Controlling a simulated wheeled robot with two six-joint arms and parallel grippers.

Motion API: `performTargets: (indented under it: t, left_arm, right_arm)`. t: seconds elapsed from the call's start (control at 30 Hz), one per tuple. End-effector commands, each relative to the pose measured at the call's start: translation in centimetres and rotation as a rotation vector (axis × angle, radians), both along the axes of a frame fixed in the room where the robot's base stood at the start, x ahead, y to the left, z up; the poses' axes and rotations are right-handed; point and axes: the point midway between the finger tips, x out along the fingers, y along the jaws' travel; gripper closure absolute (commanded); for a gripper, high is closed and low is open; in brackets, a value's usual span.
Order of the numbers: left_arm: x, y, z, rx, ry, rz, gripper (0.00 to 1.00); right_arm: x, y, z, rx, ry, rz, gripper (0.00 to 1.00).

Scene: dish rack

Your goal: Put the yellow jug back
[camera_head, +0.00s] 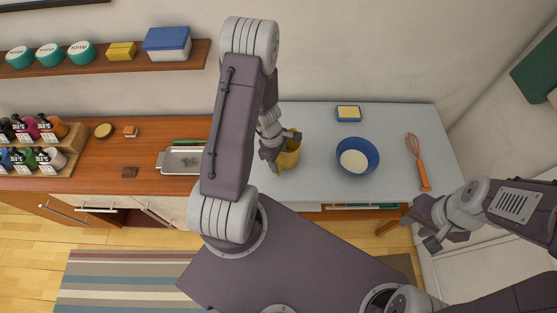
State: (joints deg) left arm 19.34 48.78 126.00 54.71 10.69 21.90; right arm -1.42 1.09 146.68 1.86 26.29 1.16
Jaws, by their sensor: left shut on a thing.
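The yellow jug (289,158) is on or just above the grey-white table, left of the blue bowl; I cannot tell if it touches the surface. My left gripper (281,146) is shut on the yellow jug at its upper left side. My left arm hides part of the table and the counter beside it. My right gripper (421,231) is open and empty, off the front right edge of the table and away from the jug.
On the table (315,185) are a blue bowl (372,150) with pale contents, a blue-and-yellow dish (348,113) and an orange-handled whisk (424,178). Left, the wooden counter holds a metal tray (174,164) and a bottle rack (62,160). A wall shelf (119,66) holds several containers.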

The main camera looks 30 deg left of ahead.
Motion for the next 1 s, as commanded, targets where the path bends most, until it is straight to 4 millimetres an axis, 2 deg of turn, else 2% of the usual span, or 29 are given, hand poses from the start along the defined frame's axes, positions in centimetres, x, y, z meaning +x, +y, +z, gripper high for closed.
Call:
performTargets:
  t: [0.3, 0.33, 0.4, 0.73, 1.0]
  left_arm:
    - [0.0, 0.0, -0.5, 0.0, 0.0, 0.0, 1.0]
    - [0.0, 0.0, -0.4, 0.0, 0.0, 0.0, 0.45]
    - [0.0, 0.0, -0.4, 0.0, 0.0, 0.0, 0.28]
    - [0.0, 0.0, -0.1, 0.0, 0.0, 0.0, 0.28]
    - [-0.1, 0.9, 5.7, 0.0, -0.004, 0.0, 0.28]
  right_arm:
    - [0.0, 0.0, -0.6, 0.0, 0.0, 0.0, 0.64]
    - [0.0, 0.0, -0.5, 0.0, 0.0, 0.0, 0.64]
    - [0.0, 0.0, -0.5, 0.0, 0.0, 0.0, 0.64]
    - [0.0, 0.0, -0.2, 0.0, 0.0, 0.0, 0.64]
    - [0.0, 0.0, 3.3, 0.0, 0.0, 0.0, 0.64]
